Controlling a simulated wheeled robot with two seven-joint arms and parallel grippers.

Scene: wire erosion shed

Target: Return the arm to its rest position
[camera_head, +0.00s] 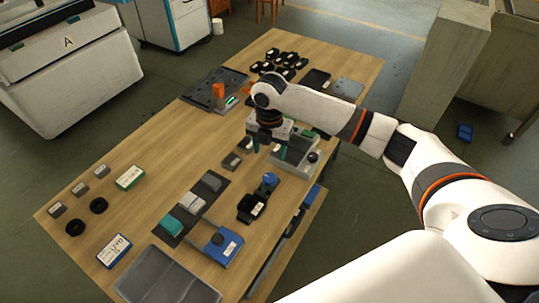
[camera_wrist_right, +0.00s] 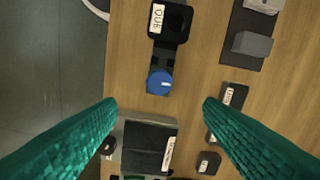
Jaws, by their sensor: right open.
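My right arm reaches in from the right in the head view, over the wooden table (camera_head: 150,150). Its right gripper (camera_head: 268,148) points down above the table. In the right wrist view the teal fingers of the gripper (camera_wrist_right: 160,103) are spread wide with nothing between the tips. A light grey device with a dark top (camera_wrist_right: 148,145) lies below and between the fingers; it is partly hidden by the gripper in the head view (camera_head: 297,158). My left gripper is not in view.
A black fixture with a blue knob (camera_head: 252,205) stands near the gripper. Grey blocks on a dark strip (camera_head: 190,205), a blue-based device (camera_head: 218,244), a grey tray (camera_head: 165,280) and several black parts (camera_head: 280,65) are on the table. A cabinet (camera_head: 445,60) stands right.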

